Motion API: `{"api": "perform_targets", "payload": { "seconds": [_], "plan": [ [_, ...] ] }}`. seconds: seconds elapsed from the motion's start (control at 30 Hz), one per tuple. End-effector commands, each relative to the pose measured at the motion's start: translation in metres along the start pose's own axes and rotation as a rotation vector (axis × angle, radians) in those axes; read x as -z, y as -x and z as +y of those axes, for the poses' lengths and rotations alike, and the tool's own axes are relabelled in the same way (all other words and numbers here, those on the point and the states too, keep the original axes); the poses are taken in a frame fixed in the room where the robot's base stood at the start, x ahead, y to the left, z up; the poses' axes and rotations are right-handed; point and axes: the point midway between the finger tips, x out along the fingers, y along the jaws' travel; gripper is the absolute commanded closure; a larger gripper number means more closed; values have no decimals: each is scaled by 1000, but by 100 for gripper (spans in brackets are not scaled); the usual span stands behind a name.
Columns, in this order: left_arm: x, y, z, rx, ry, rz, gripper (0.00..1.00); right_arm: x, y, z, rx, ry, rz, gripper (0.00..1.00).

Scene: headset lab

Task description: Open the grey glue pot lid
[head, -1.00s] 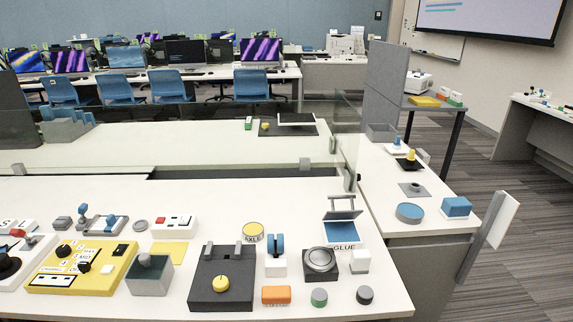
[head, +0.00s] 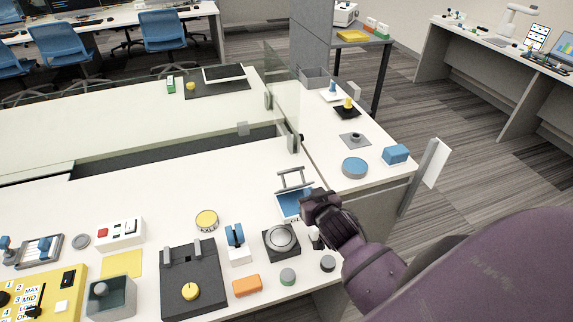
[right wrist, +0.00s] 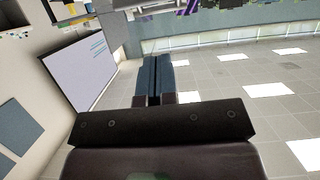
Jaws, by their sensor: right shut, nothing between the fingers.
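The glue pot (head: 289,204) is a blue-and-white box near the back right of the near table. Its grey lid (head: 293,181), a frame with a bar handle, is tilted up at the back edge, and the blue inside shows in front of it. My right gripper (head: 312,200) is at the pot's right side and covers its front right part, including the label. I cannot tell whether it touches the pot. In the right wrist view its two fingers (right wrist: 158,78) are together with nothing between them. My left gripper is not in view.
A round grey button (head: 282,239) on a dark base, an orange block (head: 247,285) and small round knobs (head: 327,263) are in front of the pot. A glass panel (head: 283,90) stands behind it.

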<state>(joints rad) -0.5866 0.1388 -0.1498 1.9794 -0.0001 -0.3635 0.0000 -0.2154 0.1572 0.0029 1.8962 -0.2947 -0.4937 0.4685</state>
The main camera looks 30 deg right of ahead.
Motion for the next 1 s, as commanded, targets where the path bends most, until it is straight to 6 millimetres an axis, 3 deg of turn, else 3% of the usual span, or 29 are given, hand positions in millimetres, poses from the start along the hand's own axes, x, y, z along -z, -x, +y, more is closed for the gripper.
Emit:
{"api": "perform_targets", "payload": {
  "seconds": [0.23, 0.7, 1.0],
  "plan": [
    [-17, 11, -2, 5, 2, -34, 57, 1, -21, -1, 1, -12, 0, 100],
    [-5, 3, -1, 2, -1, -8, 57, 1, -99, 0, 1, -12, 0, 100],
    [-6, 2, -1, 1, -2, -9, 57, 0, -132, 0, 1, -11, 0, 100]
  ]
}}
